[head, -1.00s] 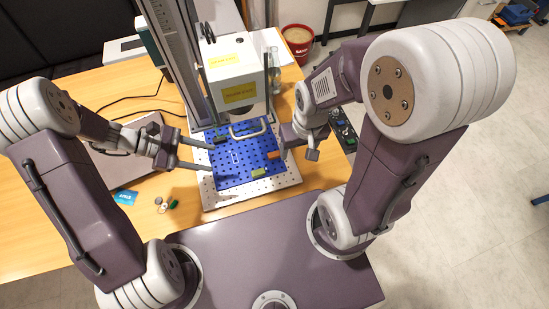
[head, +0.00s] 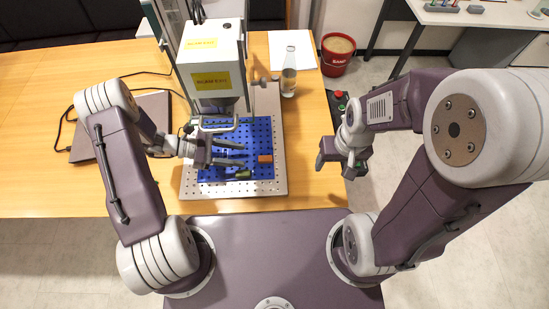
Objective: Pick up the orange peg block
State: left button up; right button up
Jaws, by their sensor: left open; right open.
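The orange peg block (head: 265,159) sits on the right part of the blue perforated plate (head: 262,136), under the laser marker head. My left gripper (head: 243,155) is open over the plate, its two fingers pointing right toward the block. The fingertips are a little left of the block, and nothing is between them. My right gripper (head: 338,170) is open and empty, off to the right past the table edge and apart from the plate. A green block (head: 243,174) lies on the plate's front edge, just below the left fingers.
The white laser marker (head: 211,62) stands behind the plate, with a grey handle hanging low over it. A closed laptop (head: 125,120) lies left. A red bucket (head: 337,53) stands beyond the table.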

aim_at(265, 158)
pick_arm(q)
jog(key=x, duration=0.8)
jog(key=shift+d+f+p, duration=0.1)
jog(key=shift+d+p, duration=0.25)
jog(key=shift+p, duration=0.05)
grip_shut()
